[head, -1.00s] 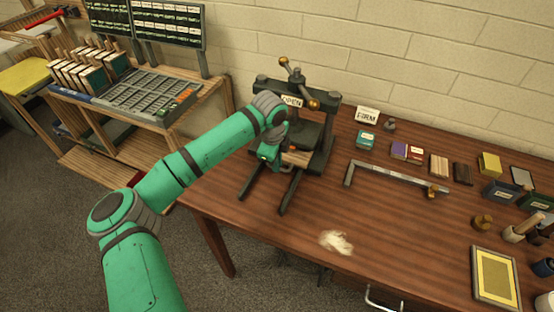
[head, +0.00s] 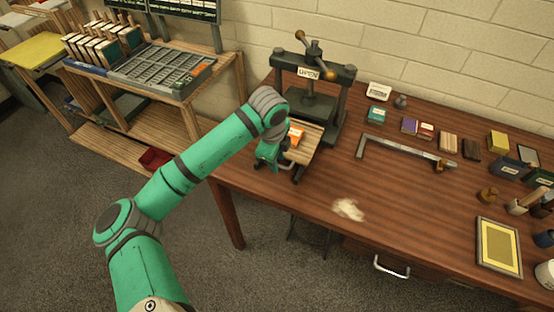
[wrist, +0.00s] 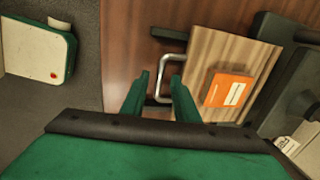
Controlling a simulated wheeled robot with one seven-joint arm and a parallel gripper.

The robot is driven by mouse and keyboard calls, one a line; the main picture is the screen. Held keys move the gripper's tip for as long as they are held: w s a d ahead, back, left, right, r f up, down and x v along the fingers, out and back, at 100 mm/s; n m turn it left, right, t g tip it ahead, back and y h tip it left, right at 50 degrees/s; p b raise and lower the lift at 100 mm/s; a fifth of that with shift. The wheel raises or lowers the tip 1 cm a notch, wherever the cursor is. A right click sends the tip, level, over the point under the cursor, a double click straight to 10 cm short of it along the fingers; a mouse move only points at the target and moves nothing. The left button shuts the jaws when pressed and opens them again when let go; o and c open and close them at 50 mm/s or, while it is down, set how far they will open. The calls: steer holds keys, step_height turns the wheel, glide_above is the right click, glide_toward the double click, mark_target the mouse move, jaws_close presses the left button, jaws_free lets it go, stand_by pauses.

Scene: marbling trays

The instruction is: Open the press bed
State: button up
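In the wrist view the bed (wrist: 232,62) and orange block (wrist: 229,91) lie right of my gripper (wrist: 160,76). The bed's metal U-shaped handle (wrist: 156,82) is between my fingers, which stand apart with a visible gap. In the head view my arm's end partly hides the handle.
A metal bar (head: 405,150), small coloured blocks and a framed yellow panel (head: 497,247) lie to the right on the table. A pale patch (head: 348,209) lies near the front edge. A wooden rack with a type tray (head: 155,72) stands left.

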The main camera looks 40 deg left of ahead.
steer(key=shift+r, duration=0.1)
step_height(320, 180, up, 10)
steer(key=s, duration=0.2)
steer(key=shift+d+r, duration=0.2)
steer(key=shift+d, duration=0.05)
steer(key=shift+w, duration=0.1)
stand_by(0.6)
